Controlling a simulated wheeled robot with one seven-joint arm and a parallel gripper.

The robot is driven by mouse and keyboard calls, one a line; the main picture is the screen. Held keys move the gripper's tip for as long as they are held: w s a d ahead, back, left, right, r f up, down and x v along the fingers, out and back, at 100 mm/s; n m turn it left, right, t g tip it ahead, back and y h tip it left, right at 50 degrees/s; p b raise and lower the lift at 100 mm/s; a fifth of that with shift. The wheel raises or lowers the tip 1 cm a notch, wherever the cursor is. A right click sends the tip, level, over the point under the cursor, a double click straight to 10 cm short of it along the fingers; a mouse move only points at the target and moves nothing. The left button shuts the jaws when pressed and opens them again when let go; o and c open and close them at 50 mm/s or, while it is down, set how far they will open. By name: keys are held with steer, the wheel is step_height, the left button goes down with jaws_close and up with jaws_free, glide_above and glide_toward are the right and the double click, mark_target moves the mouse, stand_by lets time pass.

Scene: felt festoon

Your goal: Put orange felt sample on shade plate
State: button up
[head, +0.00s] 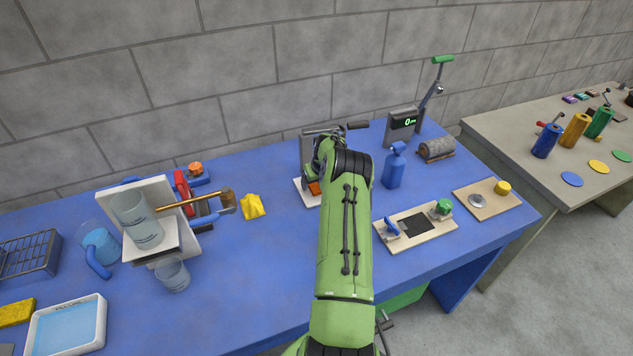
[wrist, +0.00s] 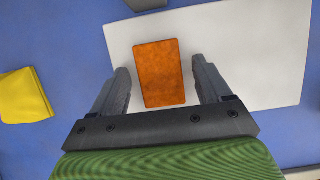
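The orange felt sample (wrist: 160,74) is a small rectangle over the white plate (wrist: 240,60) in the wrist view. It appears to lie flat on it. A bit of the orange felt sample also shows in the head view (head: 314,188), partly hidden by my arm; a corner of the white plate shows there too (head: 302,195). My gripper (wrist: 162,78) is open, with one finger on each side of the felt and a visible gap on both sides. In the head view my arm hides most of the gripper.
A yellow folded cloth (head: 252,206) lies left of the plate. A blue spray bottle (head: 394,168) stands to its right. A board with knobs (head: 416,230) lies at the front right, and a white stand with a glass beaker (head: 140,215) at the left.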

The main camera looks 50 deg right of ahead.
steer(key=v, duration=1.2)
steer(key=w+a+r+n, duration=0.1)
steer(key=a+r+n, duration=0.8)
steer(key=a, duration=0.3)
steer(key=w+a+r+n, duration=0.1)
steer(key=a+r+n, duration=0.75)
steer(key=a, duration=0.45)
steer(key=s+a+r+n+t, duration=0.1)
steer(key=s+a+r+n, duration=0.4)
steer(key=s+a+n, duration=0.5)
steer(key=s+a+f+n+y, duration=0.2)
steer(key=s+a+n, duration=0.7)
steer(key=n, duration=0.5)
steer(key=shift+s+a+f+n+t, duration=0.25)
steer(key=shift+s+a+n+t, duration=0.15)
steer(key=shift+s, duration=0.65)
